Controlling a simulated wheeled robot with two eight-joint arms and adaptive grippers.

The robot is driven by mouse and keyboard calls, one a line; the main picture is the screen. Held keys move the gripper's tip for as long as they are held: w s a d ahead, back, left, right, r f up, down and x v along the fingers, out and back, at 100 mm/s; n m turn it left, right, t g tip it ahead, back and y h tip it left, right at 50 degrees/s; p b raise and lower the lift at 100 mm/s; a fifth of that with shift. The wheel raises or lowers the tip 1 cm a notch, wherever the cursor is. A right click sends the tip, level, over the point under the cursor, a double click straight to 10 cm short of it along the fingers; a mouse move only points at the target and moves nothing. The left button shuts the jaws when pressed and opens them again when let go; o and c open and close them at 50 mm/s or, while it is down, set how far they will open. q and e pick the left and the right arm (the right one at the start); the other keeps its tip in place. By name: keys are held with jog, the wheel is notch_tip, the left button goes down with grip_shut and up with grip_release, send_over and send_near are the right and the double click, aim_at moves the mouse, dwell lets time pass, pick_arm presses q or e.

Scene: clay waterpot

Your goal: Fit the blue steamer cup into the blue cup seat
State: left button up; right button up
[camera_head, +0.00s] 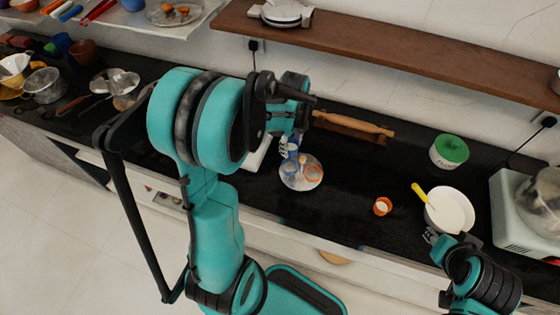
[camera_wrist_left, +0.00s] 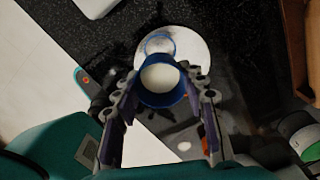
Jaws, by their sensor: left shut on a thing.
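The blue steamer cup (camera_wrist_left: 161,99) is between the fingers of my left gripper (camera_wrist_left: 163,90), which is shut on it. White shows inside the cup. In the head view my left gripper (camera_head: 292,138) and the blue cup (camera_head: 291,153) are at the back edge of a round pale plate (camera_head: 292,183). In the left wrist view the blue cup seat (camera_wrist_left: 158,36) is a blue ring on this plate (camera_wrist_left: 197,52), just beyond the cup, which partly overlaps it. The cup appears apart from the seat. My right gripper (camera_head: 438,243) is near the white pan; its fingers are unclear.
An orange ring (camera_head: 314,171) is on the plate's right side. A small orange cup (camera_head: 382,206) stands on the counter to the right. A white pan (camera_head: 450,210) with a yellow handle, a green-lidded pot (camera_head: 449,152) and a rolling pin (camera_head: 352,126) lie further off.

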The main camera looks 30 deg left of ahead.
pick_arm(q)
notch_tip(320, 180, down, 10)
jog(key=b, duration=0.3)
jog(key=shift+r, duration=0.25)
jog(key=shift+f, duration=0.1)
jog(key=o, duration=0.9)
